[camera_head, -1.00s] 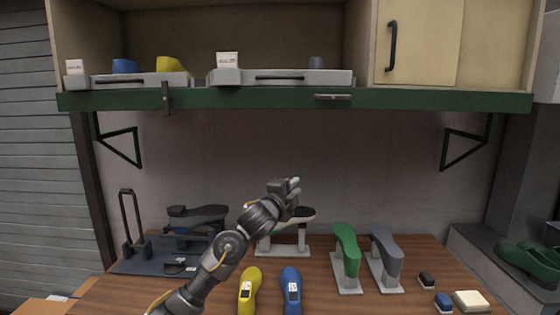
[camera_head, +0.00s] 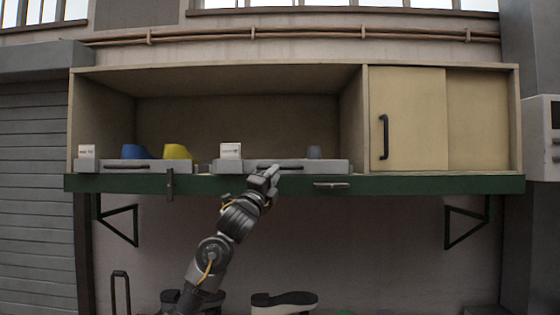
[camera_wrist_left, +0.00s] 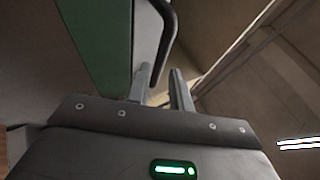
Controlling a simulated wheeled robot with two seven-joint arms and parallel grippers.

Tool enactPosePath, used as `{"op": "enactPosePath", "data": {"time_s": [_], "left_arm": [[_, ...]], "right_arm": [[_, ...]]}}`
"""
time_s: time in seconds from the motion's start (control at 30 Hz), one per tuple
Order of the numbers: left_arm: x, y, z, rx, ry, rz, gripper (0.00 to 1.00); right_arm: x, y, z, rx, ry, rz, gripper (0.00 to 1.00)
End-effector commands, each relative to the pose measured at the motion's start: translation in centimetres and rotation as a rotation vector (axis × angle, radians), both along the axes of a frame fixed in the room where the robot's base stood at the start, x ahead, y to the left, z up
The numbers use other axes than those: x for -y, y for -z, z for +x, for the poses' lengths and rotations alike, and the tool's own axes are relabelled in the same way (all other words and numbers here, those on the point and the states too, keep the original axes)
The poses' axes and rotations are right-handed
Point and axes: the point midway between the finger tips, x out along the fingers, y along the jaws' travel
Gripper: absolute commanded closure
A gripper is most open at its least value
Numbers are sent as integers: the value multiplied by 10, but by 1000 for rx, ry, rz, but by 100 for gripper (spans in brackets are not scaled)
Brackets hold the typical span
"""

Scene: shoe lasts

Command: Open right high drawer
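The right high drawer (camera_head: 325,167) is a low grey tray-like drawer on the upper shelf, with a dark bar handle (camera_head: 292,166) on its front. It looks shut. My left gripper (camera_head: 270,174) is raised at this drawer's front, overlapping the handle's area in the head view. In the left wrist view, the gripper's two fingers (camera_wrist_left: 159,88) are apart, and the dark handle (camera_wrist_left: 168,38) reaches down to the gap between them. Whether they touch it I cannot tell. My right gripper is in neither view.
A similar grey drawer (camera_head: 128,166) sits to the left, with blue and yellow items behind it. A white labelled box (camera_head: 231,151) stands on the right drawer. The green shelf edge (camera_head: 420,185) runs just below. A closed cabinet door (camera_head: 408,115) is at right.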

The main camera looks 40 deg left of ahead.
Motion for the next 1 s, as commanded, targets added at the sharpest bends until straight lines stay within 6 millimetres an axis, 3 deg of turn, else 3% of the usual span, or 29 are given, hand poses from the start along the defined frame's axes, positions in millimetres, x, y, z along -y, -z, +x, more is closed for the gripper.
{"op": "enactPosePath", "data": {"time_s": [0.03,0.3,0.67,0.83,1.0], "left_arm": [[-1,-11,9,-2,1,-3,78],[-7,-24,36,-1,1,-2,78],[-7,-24,41,-1,1,0,78],[-7,-24,41,-1,1,0,98],[-8,-24,41,-1,1,0,100]], "right_arm": [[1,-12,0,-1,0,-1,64],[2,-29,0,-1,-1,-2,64],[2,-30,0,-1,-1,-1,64],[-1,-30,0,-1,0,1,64],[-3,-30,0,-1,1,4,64]]}}
